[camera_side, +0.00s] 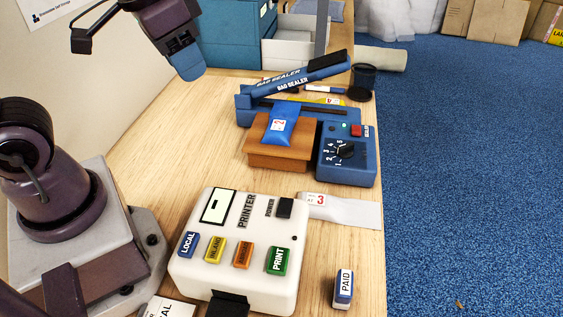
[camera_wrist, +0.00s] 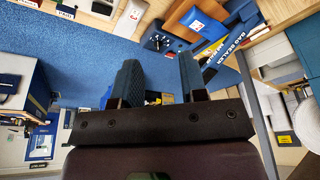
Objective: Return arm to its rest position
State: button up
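My gripper (camera_side: 187,66) is raised high at the upper left of the side view, above the wooden table (camera_side: 150,140) and in front of the teal drawer unit (camera_side: 228,40). In the wrist view my gripper (camera_wrist: 160,80) shows two blue fingers spread apart with nothing between them. The blue bag sealer (camera_side: 347,158) stands to the lower right of my gripper, with its arm raised. A blue pouch (camera_side: 280,128) with a white label lies on the brown block in front of the sealer. I cannot tell from these frames what pose counts as rest.
A white printer (camera_side: 236,258) with coloured buttons stands at the table's front. A grey bag (camera_side: 350,213) labelled 3 lies beside it, and a PAID stamp (camera_side: 344,288) stands near the right edge. A dark cup (camera_side: 364,77) is behind the sealer. The air around my gripper looks clear.

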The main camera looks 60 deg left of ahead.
jog(key=s+r, duration=0.1)
jog(key=s+t, duration=0.1)
jog(key=s+r+t, duration=0.1)
jog(key=shift+s+a+r, duration=0.25)
jog(key=shift+s+r, duration=0.05)
jog(key=shift+s, duration=0.05)
